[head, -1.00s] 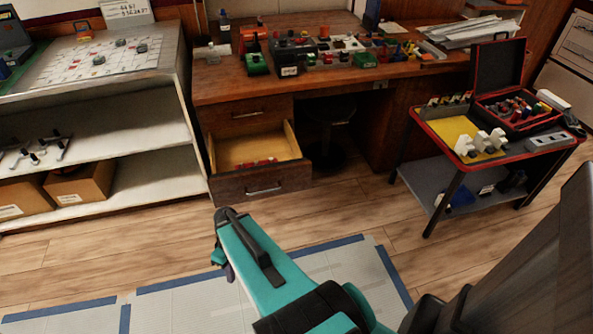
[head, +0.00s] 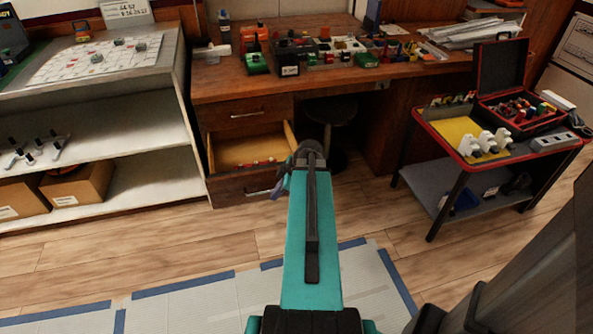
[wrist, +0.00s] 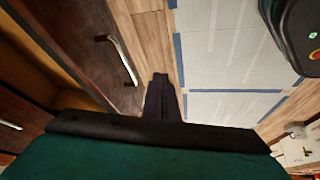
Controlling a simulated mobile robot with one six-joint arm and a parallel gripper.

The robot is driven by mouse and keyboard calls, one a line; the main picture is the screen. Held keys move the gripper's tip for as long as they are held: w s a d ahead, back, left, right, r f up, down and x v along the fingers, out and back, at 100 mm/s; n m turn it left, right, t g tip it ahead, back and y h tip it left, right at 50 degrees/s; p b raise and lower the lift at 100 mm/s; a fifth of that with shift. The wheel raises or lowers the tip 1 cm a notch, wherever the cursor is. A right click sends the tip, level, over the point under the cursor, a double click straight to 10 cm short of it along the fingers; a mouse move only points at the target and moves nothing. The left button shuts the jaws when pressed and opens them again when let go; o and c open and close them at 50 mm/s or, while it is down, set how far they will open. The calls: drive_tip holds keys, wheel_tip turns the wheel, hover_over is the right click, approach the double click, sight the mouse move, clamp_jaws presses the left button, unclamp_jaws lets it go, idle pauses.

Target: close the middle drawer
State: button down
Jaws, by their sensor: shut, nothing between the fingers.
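The pulled-out drawer (head: 230,188) is the one below the shut top drawer (head: 247,111) in the wooden desk. I cannot see whether another drawer lies under it. Its pale inside shows, with several small red items near the front. In the wrist view its dark wooden front (wrist: 85,45) and metal handle (wrist: 122,60) are at the left. My gripper (head: 279,188) is at the right end of the drawer front in the head view, partly hidden by my arm. In the wrist view my gripper (wrist: 162,78) is shut and empty, beside the drawer front; contact cannot be told.
A white shelf unit (head: 150,130) with cardboard boxes stands left of the desk. A red-edged cart (head: 440,150) stands to the right. A stool (head: 332,112) is under the desk. Open wooden floor with taped pale mats (head: 190,305) lies in front.

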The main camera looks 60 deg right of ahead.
drive_tip(key=s+d+r+n+t+h+b, duration=0.1)
drive_tip(key=s+d+r+n+t+h, duration=0.1)
drive_tip(key=s+d+r, duration=0.5)
drive_tip(key=d+r, duration=0.1)
drive_tip(key=d, duration=0.4)
drive_tip(key=shift+s+r+b, duration=0.2)
drive_tip(key=shift+r+b, duration=0.05)
drive_tip(key=shift+b, duration=0.05)
drive_tip(key=shift+w+f, duration=0.1)
drive_tip(key=shift+f, duration=0.05)
drive_tip(key=w+d+f, duration=0.3)
drive_tip(key=w+f, duration=0.4)
drive_tip(key=w, duration=0.2)
drive_tip(key=shift+f, duration=0.35)
drive_tip(key=shift+a, duration=0.1)
